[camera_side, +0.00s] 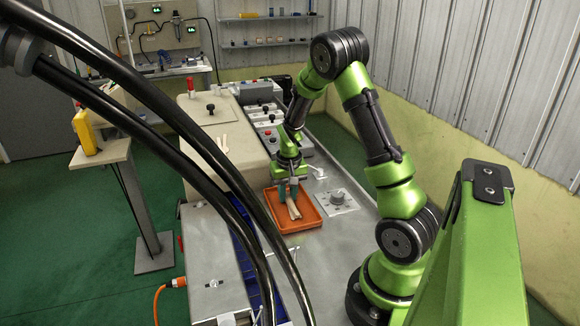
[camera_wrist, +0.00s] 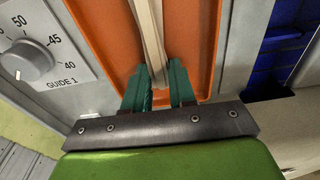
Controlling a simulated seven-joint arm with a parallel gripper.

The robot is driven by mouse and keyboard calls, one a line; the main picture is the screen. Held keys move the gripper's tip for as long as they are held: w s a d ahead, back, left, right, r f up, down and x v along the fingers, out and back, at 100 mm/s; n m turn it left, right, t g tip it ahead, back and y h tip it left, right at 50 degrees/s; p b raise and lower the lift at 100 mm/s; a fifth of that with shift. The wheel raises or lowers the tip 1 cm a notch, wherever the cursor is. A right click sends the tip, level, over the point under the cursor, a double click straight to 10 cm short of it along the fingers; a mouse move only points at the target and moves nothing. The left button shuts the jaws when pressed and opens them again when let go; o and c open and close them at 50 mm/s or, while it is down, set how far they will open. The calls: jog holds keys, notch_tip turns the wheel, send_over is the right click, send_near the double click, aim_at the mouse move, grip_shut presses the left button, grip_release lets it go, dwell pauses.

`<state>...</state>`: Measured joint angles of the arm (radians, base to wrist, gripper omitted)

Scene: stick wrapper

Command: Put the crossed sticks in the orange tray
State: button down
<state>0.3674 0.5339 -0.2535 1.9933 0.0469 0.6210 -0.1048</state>
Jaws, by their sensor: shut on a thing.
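My gripper (camera_side: 289,189) is over the orange tray (camera_side: 309,222), pointing down. It is shut on pale wooden sticks (camera_side: 294,209), which are held within the tray's outline. In the wrist view, the teal fingers of my gripper (camera_wrist: 160,88) stand on both sides of the sticks (camera_wrist: 149,38), which run lengthwise over the orange tray (camera_wrist: 201,50). Whether the sticks touch the tray floor cannot be told, and the held part is partly hidden between the fingers.
More pale sticks (camera_side: 223,143) lie on the beige machine cover (camera_side: 205,125) behind. A dial plate marked GUIDE 1 (camera_wrist: 35,62) is beside the tray. A blue bin (camera_side: 246,255) lies on the tray's other side. Black cables cross the near left.

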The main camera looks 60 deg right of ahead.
aim_at(289, 199)
jog(key=shift+f, duration=0.5)
jog(key=c, duration=0.9)
grip_release()
jog(key=shift+s, duration=0.1)
jog(key=shift+c, duration=0.2)
jog(key=r, duration=0.8)
jog(key=a+r, duration=0.1)
jog(key=r, duration=0.3)
jog(key=shift+s+r, duration=0.35)
jog(key=s+a+r+n+t+y, duration=0.1)
jog(key=s+a+r+t, duration=0.1)
jog(key=a, duration=0.6)
jog(key=s+a+r+n+t+y, duration=0.1)
jog(key=s+a+r+n+t, duration=0.1)
jog(key=s+a+r, duration=0.2)
jog(key=s+a+r+n+t, duration=0.2)
jog(key=a+r, duration=0.4)
jog(key=a, duration=0.6)
jog(key=shift+s+a+y, duration=0.4)
jog(key=shift+s, duration=0.15)
